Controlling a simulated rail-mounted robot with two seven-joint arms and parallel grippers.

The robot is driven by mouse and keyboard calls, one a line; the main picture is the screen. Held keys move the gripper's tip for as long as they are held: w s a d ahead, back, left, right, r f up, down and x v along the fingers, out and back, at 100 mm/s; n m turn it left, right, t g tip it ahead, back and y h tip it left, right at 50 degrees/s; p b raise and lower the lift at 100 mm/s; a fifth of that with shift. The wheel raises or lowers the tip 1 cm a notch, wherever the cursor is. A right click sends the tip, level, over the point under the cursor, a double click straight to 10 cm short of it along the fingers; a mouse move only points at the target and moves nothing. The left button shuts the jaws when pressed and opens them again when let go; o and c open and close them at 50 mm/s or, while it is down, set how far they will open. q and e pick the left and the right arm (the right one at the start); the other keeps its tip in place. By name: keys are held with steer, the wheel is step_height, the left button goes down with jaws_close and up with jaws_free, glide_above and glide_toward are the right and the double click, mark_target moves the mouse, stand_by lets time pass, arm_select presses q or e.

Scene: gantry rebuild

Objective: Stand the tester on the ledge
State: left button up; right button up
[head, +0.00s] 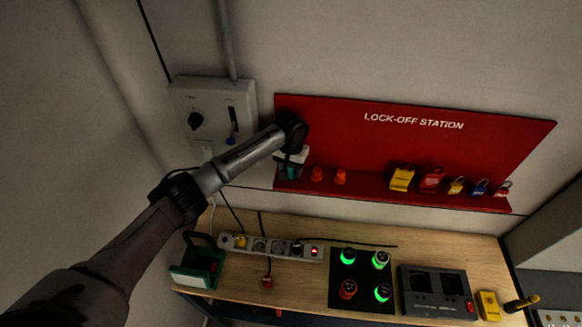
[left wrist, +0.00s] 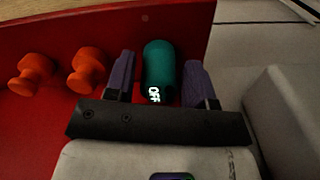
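A teal cylinder with a rounded top and the white word OFF, which looks like the tester, shows in the left wrist view (left wrist: 158,62) and small in the head view (head: 292,172). It is at the left end of the red ledge (head: 375,186) below the lock-off board and appears upright. My left gripper (head: 292,164) is there, its two purple fingers (left wrist: 160,80) on either side of the cylinder. A gap shows on both sides, so the gripper is open around it. The cylinder's base is hidden. My right gripper is not in view.
Two orange knobs (head: 329,176) stand just right of the cylinder; several padlocks (head: 456,186) are farther right. A grey switch box (head: 214,110) is on the wall to the left. The wooden bench (head: 450,243) below holds a power strip, lamp panel and yellow items.

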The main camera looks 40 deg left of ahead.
arm_select(q)
steer(key=shift+o, duration=0.7)
steer(key=shift+r, duration=0.1)
steer(key=shift+r+b, duration=0.3)
steer(key=shift+r, duration=0.25)
step_height(320, 180, up, 10)
steer(key=b, duration=0.2)
steer(key=shift+f+b, duration=0.1)
steer(key=shift+b, duration=0.25)
steer(key=shift+r, duration=0.65)
